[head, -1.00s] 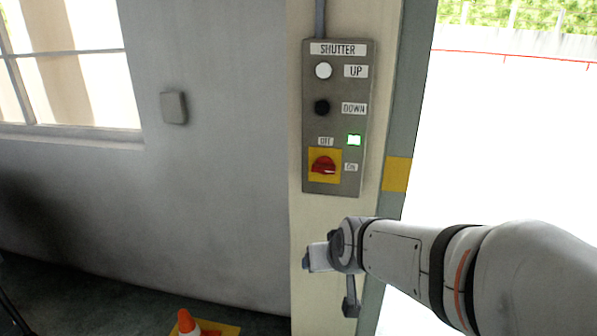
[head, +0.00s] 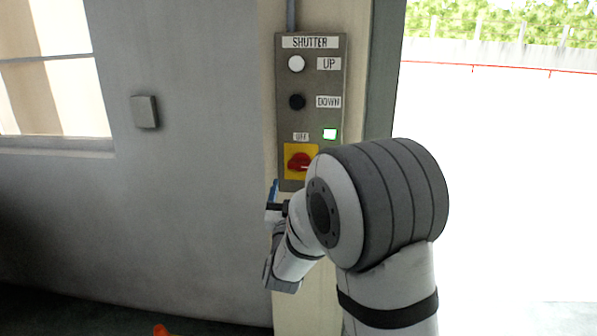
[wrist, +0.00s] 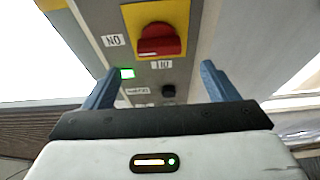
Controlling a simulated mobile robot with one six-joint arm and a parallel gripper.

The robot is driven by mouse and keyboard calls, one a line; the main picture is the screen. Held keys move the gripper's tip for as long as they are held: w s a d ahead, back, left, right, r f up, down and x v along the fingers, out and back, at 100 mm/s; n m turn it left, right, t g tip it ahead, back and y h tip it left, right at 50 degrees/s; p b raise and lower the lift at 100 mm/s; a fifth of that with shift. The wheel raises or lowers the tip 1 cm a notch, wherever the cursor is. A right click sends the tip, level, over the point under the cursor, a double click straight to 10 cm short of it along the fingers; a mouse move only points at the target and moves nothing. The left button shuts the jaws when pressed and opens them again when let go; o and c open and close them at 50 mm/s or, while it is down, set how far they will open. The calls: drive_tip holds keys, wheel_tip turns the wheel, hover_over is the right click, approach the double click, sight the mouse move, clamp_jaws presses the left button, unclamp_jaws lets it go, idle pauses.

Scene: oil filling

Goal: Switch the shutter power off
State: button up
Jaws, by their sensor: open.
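The shutter power switch is a red rotary knob (head: 298,162) on a yellow plate (head: 290,176), low on the grey SHUTTER panel (head: 311,120). The knob's pale mark points right, toward the ON side. The lamp (head: 330,134) above it is lit, bright with a green edge. My arm hides the ON label in the head view. In the wrist view the panel appears upside down, with the knob (wrist: 158,40) beyond the fingers. My gripper (wrist: 160,82) is open and empty, with its two blue fingers apart. It is just below the knob and not visibly touching it.
The white UP button (head: 296,64) and the black DOWN button (head: 297,102) sit above the switch. A small grey wall box (head: 145,112) is to the left. An orange cone tip (head: 161,330) shows at the bottom. The bright opening is to the right.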

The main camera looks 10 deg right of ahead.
drive_tip(key=p+x, duration=0.1)
drive_tip(key=x, duration=0.6)
drive_tip(key=shift+w, duration=0.2)
drive_tip(key=shift+d, duration=0.1)
drive_tip(key=c, duration=0.9)
drive_tip(key=shift+c, duration=0.5)
